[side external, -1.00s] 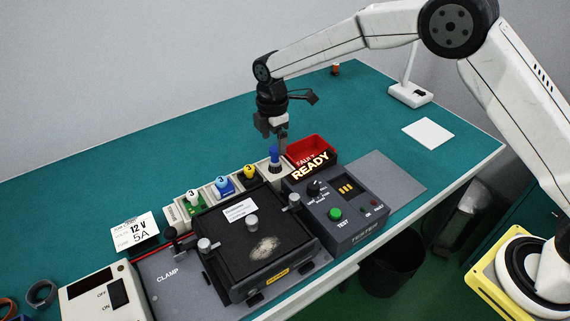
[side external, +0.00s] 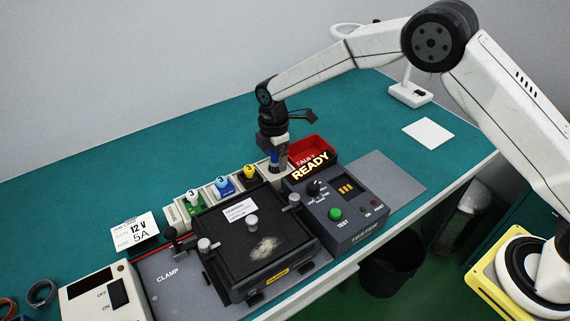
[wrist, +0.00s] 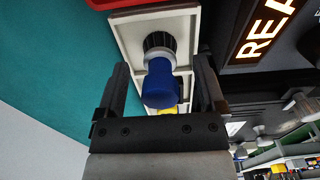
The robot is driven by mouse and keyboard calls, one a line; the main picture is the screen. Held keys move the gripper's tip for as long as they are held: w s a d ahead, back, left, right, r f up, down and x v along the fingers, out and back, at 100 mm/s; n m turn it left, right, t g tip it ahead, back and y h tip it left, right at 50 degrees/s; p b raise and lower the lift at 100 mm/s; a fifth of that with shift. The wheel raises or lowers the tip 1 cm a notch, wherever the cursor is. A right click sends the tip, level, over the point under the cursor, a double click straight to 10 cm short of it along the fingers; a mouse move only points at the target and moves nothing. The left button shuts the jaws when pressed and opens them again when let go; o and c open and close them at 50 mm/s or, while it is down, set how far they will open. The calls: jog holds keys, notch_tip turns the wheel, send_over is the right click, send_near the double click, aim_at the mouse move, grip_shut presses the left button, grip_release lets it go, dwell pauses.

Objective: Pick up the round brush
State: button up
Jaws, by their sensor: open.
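The round brush (wrist: 160,80) has a blue handle, a pale collar and dark bristles. It stands in a white holder (wrist: 123,24) behind the tester. My gripper (wrist: 163,85) is open, with one finger on either side of the blue handle in the wrist view. In the side view my gripper (side external: 274,167) is down over the holder, and only a bit of the blue handle shows between the fingers. Whether the fingers touch the handle cannot be told.
A red bin (side external: 318,147) stands just behind the lit READY sign (side external: 310,166). The tester (side external: 345,210) is in front.

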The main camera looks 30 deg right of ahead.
grip_shut()
jog(key=shift+r, duration=0.2)
dwell(0.3)
jog(key=shift+r, duration=0.55)
jog(key=s+d+r, duration=0.3)
jog(key=s+r, duration=0.8)
jog(key=s, duration=0.2)
jog(key=shift+s+r, duration=0.25)
jog(key=shift+s, duration=0.1)
jog(key=shift+d, duration=0.1)
